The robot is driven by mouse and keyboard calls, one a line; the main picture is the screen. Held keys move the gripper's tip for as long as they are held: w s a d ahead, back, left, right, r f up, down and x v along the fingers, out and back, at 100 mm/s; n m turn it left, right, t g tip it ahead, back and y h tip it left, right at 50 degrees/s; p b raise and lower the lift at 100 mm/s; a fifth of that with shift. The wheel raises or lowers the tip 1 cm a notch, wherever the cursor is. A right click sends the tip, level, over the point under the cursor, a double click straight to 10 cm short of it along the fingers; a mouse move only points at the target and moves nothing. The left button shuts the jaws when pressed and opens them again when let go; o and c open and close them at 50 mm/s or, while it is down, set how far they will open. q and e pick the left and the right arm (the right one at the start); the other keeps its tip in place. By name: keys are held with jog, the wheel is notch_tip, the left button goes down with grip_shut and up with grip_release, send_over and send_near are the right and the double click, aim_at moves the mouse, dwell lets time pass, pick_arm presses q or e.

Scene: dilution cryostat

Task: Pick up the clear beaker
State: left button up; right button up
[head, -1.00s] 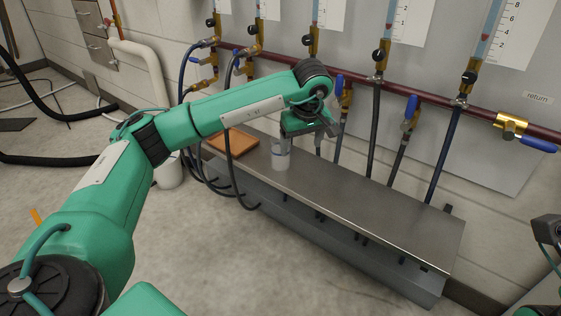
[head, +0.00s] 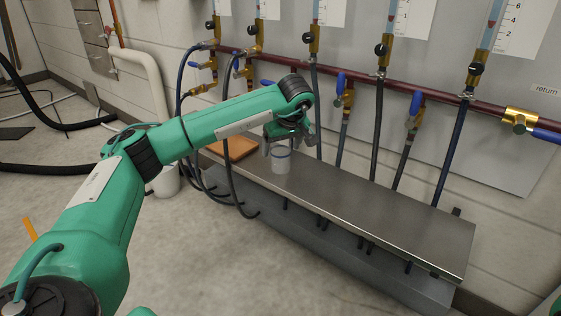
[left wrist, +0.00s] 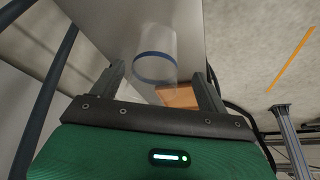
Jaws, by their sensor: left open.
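The clear beaker (head: 281,163) stands upright near the left end of the metal shelf (head: 370,205). In the left wrist view the beaker (left wrist: 153,68) shows as a faint clear shape with a dark blue band, lying between and ahead of the two fingers. My left gripper (head: 288,143) is open, with its fingers pointing down just above or around the beaker's top; it also shows in the left wrist view (left wrist: 160,82). Whether the fingers touch the beaker I cannot tell. My right gripper is not in view.
An orange-brown tray (head: 240,147) lies on the shelf left of the beaker. Dark hoses (head: 403,160) hang from valves on a red pipe (head: 360,92) behind the shelf. The shelf's right part is bare.

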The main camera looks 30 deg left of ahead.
aim_at(281, 154)
pick_arm(q)
jog(key=b+x, duration=0.2)
jog(key=x, duration=0.1)
jog(key=b+x, duration=0.1)
jog(key=shift+w+f, duration=0.1)
jog(key=shift+w, duration=0.25)
jog(key=shift+w+f+b, duration=0.1)
jog(key=shift+f+b, duration=0.15)
jog(key=shift+b, duration=0.1)
jog(key=shift+a+r, duration=0.1)
jog(key=c, duration=1.1)
jog(key=shift+o, duration=0.2)
jog(key=shift+r, duration=0.1)
